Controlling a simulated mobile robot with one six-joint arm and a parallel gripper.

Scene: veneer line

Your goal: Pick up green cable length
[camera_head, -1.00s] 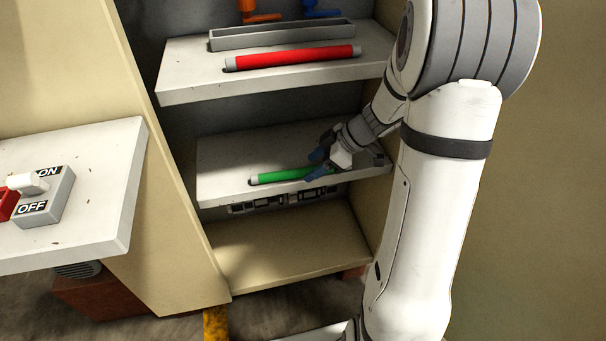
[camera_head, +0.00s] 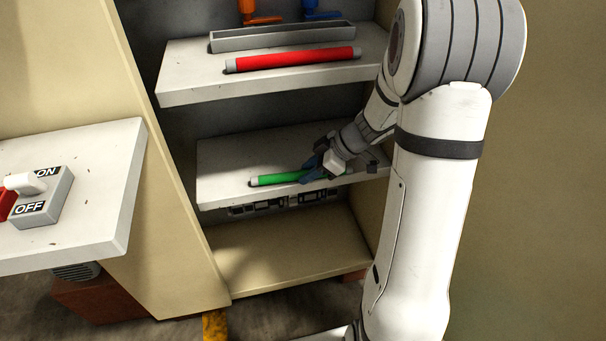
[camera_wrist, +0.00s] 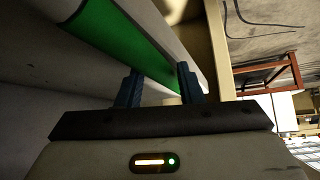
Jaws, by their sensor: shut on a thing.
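The green cable length (camera_head: 277,179) lies along the front of the middle shelf (camera_head: 222,160), with a grey cap at its left end. My gripper (camera_head: 314,172) is at the right part of the cable, its blue fingers on either side of it. In the wrist view the green cable (camera_wrist: 118,38) runs down between the two blue fingers of my gripper (camera_wrist: 162,88), which are shut on it. The right end of the cable is mostly hidden behind my gripper in the head view. I cannot tell whether the cable is clear of the shelf.
The shelf above bears a red cable length (camera_head: 292,60) and a grey tray (camera_head: 283,36). A lower shelf (camera_head: 290,250) is bare. At left, a white ledge (camera_head: 95,190) carries an ON/OFF switch (camera_head: 42,200). The cabinet's side panel (camera_head: 366,222) is close to my arm.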

